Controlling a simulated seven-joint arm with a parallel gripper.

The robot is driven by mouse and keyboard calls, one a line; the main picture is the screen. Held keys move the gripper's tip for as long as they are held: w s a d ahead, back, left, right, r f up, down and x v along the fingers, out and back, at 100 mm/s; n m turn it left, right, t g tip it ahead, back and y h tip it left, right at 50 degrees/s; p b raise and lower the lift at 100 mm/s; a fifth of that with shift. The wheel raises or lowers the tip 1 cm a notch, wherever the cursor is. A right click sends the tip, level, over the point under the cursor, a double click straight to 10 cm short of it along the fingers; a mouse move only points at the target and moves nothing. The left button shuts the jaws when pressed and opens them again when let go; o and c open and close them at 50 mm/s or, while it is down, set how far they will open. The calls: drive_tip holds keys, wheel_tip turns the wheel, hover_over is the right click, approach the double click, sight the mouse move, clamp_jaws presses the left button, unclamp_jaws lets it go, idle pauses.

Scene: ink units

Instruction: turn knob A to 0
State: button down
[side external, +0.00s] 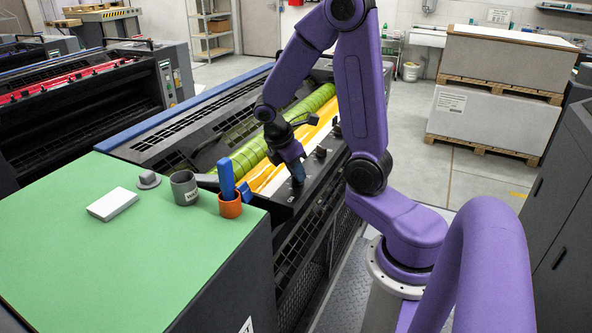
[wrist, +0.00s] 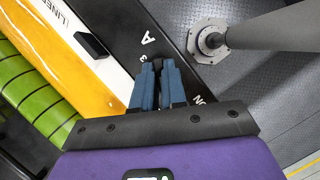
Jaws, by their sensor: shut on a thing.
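Knob A (wrist: 157,65) is a small dark knob on the black rail (wrist: 190,70), below a white letter A in the wrist view. A small white mark, perhaps a digit, shows beside it. The fingers hide most of the knob, so I cannot tell where it points. My gripper (wrist: 157,72) has blue fingers, shut on the knob from both sides. In the side external view my gripper (side external: 297,175) reaches down to the near end of the rail, and the knob is hidden there.
More dark knobs (side external: 320,152) stand farther along the rail. Yellow ink (side external: 272,172) and a green roller (side external: 290,128) lie beside it. A green-topped cabinet (side external: 90,250) bears a grey mug (side external: 184,188), an orange cup (side external: 230,206) with a blue tool, and a white box (side external: 115,204).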

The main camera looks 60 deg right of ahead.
drive_tip(key=shift+n+t, duration=0.6)
drive_tip(key=shift+n, duration=1.1)
drive_tip(key=c, duration=1.2)
unclamp_jaws()
drive_tip(key=shift+a+r, duration=0.1)
drive_tip(key=v, duration=1.7)
drive_tip(key=shift+s+a, duration=0.1)
drive_tip(key=shift+a, duration=0.2)
